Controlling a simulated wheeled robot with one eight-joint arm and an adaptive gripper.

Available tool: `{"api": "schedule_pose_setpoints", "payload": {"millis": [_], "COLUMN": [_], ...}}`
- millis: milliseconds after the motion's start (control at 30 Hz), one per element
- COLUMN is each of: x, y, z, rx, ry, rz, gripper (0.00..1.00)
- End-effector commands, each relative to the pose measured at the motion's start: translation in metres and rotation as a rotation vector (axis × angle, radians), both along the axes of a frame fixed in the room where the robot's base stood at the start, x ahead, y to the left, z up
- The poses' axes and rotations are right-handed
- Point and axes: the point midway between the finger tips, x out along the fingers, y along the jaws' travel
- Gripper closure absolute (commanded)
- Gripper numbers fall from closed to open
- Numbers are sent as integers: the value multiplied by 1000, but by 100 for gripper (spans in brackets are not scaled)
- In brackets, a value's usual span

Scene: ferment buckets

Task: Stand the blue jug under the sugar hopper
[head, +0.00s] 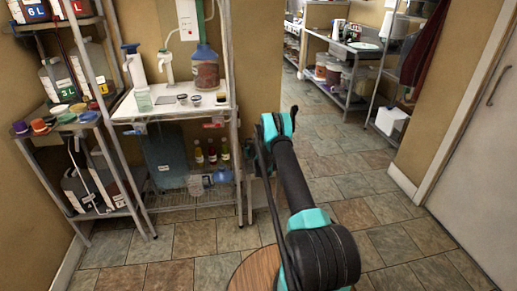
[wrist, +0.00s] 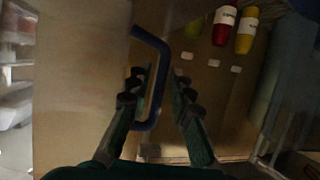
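The blue jug (head: 221,176) stands on the lower wire shelf of the rack, at its right end in the head view. Its blue handle (wrist: 162,75) shows large in the wrist view. My gripper (wrist: 158,88) is open, with one finger on each side of the handle and a gap between the fingers and it. Whether either finger touches it I cannot tell. In the head view the gripper is mostly hidden behind my arm, beside the rack's right post. I cannot make out which container is the sugar hopper.
Several coloured bottles (head: 211,152) stand behind the jug and also show in the wrist view (wrist: 245,30). A large dark blue container (head: 165,155) stands to their left. The rack's right post (head: 237,150) is close to my gripper. The tiled floor at right is clear.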

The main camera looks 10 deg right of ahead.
Motion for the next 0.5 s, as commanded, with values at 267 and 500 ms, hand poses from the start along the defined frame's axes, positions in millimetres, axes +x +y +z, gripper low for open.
{"api": "schedule_pose_setpoints", "payload": {"millis": [267, 500], "x": [11, 11], "y": [3, 3], "z": [-5, -5], "rx": [-1, -1], "ry": [0, 0], "rz": [0, 0], "gripper": [79, 95]}}
